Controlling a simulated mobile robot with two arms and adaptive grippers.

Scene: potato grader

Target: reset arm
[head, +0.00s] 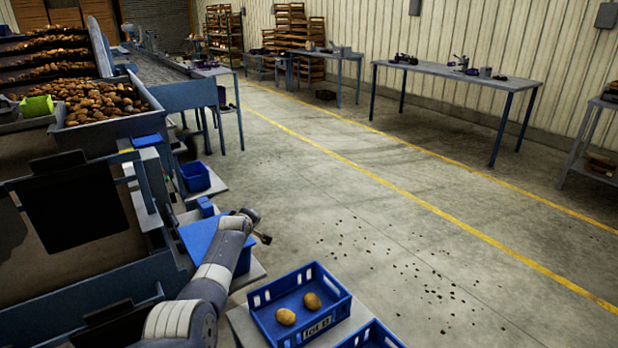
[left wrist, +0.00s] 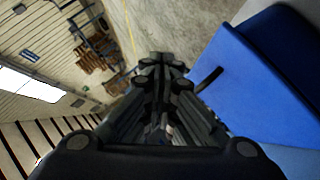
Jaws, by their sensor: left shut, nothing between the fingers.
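My left arm reaches up from the bottom of the head view, and my left gripper (head: 263,238) is at its end, above the floor just right of a blue bin (head: 205,238). In the left wrist view the fingers of my left gripper (left wrist: 162,68) are together, with nothing held between them. A large blue surface (left wrist: 262,75) fills the right of that view, beside the fingers. My right gripper is in neither view.
A blue crate (head: 262,318) with two potatoes (head: 298,308) stands below my left arm, with part of another crate (head: 372,338) beside it. The grader (head: 110,128) is at left. Open floor (head: 400,230) lies right; tables (head: 450,70) line the wall.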

